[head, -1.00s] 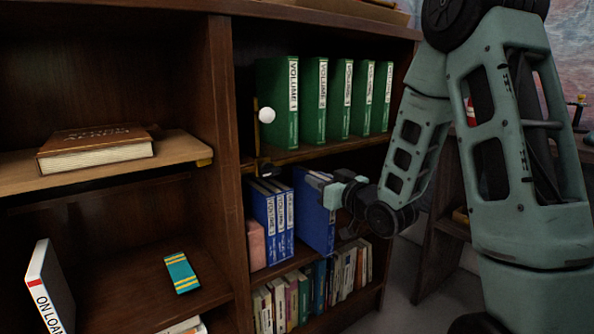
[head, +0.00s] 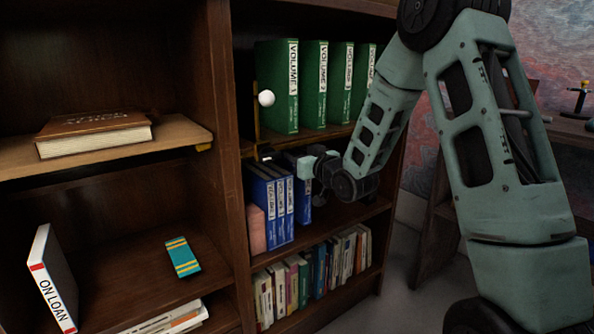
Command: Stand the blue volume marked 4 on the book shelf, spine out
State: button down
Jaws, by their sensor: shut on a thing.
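The blue volume (head: 304,205) stands upright on the middle shelf of the right-hand bookcase bay, just right of three blue volumes (head: 272,205). Its number cannot be read here. My gripper (head: 306,168) is shut on its upper part, and the gripper and wrist hide much of it. The three neighbours show white spine labels facing out. A narrow gap seems to lie between them and the held volume; whether they touch is unclear. The book shelf (head: 340,222) has bare board to the right of the held volume.
A pink block (head: 257,230) stands left of the blue row. Green volumes (head: 314,85) fill the shelf above, with a white ball (head: 267,98) in front at the left. Mixed books (head: 325,258) stand below. An upright divider (head: 228,170) separates the left bay.

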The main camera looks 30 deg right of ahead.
jog(key=shift+f+b, duration=1.05)
jog(key=shift+f, duration=0.65)
jog(key=shift+f, duration=0.15)
jog(key=c, duration=1.2)
grip_release()
